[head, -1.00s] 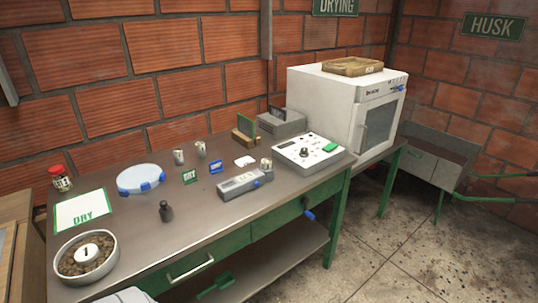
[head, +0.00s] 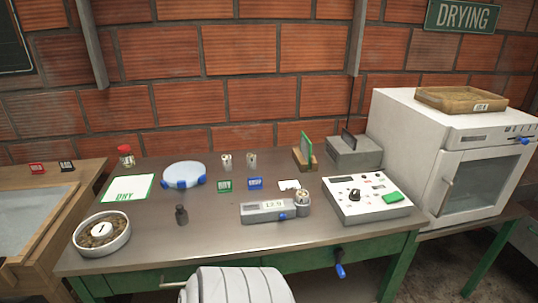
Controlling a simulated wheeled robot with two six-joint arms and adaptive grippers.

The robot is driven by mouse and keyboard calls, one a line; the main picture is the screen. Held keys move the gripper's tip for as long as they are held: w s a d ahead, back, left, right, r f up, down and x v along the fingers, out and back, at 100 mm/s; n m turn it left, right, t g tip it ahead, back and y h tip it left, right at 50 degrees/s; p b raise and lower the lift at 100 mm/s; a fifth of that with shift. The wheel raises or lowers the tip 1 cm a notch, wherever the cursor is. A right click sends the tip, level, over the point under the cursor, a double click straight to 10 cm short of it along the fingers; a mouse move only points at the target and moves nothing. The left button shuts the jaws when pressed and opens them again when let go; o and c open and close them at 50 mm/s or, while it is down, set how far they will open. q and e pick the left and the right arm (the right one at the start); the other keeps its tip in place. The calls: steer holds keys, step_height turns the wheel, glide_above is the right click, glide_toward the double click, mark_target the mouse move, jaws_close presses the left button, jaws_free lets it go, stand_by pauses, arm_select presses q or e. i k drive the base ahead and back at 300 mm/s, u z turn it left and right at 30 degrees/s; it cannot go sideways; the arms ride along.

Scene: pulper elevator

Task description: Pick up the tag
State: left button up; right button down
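Several small tags are in the head view, and I cannot tell which one the task means. A green tag (head: 224,185) and a blue tag (head: 255,183) stand side by side in the middle of the steel table (head: 200,238). A red tag (head: 36,168) and a black tag (head: 66,166) stand on the wooden bench at the left. A round white tag marked 1 (head: 99,229) lies on the beans in a white bowl (head: 125,238). Neither of my grippers is in view.
A scale-like device (head: 366,200), a grey meter (head: 267,211), a dark weight (head: 181,215) and a blue-clipped dish (head: 184,174) stand on the table. A white oven (head: 432,165) is at the right. A white ribbed object (head: 236,285) is at the front edge.

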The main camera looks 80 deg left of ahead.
mark_target(254, 183)
steer(key=u, duration=0.45)
steer(key=i, duration=0.85)
steer(key=u, duration=0.75)
